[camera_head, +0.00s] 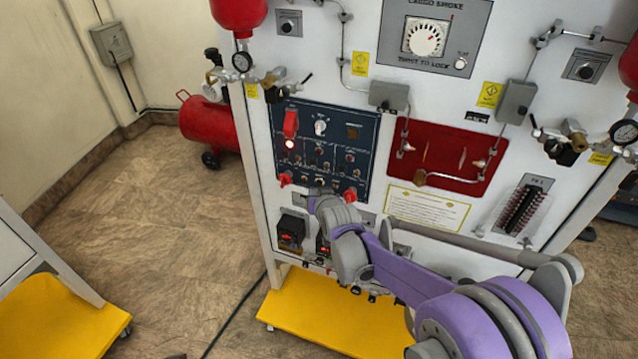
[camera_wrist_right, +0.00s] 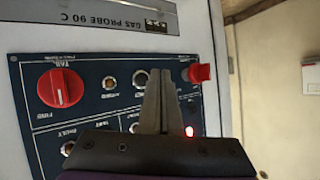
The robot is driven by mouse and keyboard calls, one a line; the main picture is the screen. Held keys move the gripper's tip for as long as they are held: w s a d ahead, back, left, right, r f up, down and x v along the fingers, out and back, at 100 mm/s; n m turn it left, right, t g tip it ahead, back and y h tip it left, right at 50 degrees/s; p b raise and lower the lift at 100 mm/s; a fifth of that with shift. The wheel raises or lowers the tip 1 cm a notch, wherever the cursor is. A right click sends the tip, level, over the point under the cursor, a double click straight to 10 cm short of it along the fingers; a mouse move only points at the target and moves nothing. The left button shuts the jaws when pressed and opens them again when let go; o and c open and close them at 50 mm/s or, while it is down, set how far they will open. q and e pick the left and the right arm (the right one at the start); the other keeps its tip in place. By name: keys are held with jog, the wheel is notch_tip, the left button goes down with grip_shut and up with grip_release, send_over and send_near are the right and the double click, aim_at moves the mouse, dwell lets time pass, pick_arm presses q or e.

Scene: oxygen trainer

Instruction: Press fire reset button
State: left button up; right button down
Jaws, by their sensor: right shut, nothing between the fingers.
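The dark blue control panel (camera_head: 340,128) is on the front of the white trainer cabinet; the right wrist view shows part of it (camera_wrist_right: 90,80), turned around. It carries small round buttons and switches, a red knob (camera_wrist_right: 62,87), a red switch cover (camera_wrist_right: 201,74) and a lit red lamp (camera_wrist_right: 189,131). I cannot read which button is fire reset. My right gripper (camera_head: 317,196) is at the panel's lower edge in the head view. In the wrist view its fingers (camera_wrist_right: 160,92) are shut and empty, in front of the panel, partly covering a round button (camera_wrist_right: 140,78). Contact cannot be told. My left gripper is out of view.
My right arm crosses the cabinet's lower front. A red recessed panel (camera_head: 437,150) with pipes is right of the blue panel. Red bottles and valves flank the cabinet. A yellow base (camera_head: 330,315) lies below. Open floor (camera_head: 170,230) is to the left.

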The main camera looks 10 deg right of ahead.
jog(key=shift+w+d, duration=0.35)
jog(key=shift+w, duration=0.15)
jog(key=shift+w+d, duration=0.1)
jog(key=shift+w, duration=0.05)
dwell(1.7)
jog(key=shift+w+d, duration=0.15)
jog(key=shift+w, duration=0.05)
jog(key=shift+w+d, duration=0.2)
jog(key=shift+w, duration=0.1)
dwell(0.7)
jog(key=shift+s+a, duration=0.45)
jog(key=shift+s, duration=0.25)
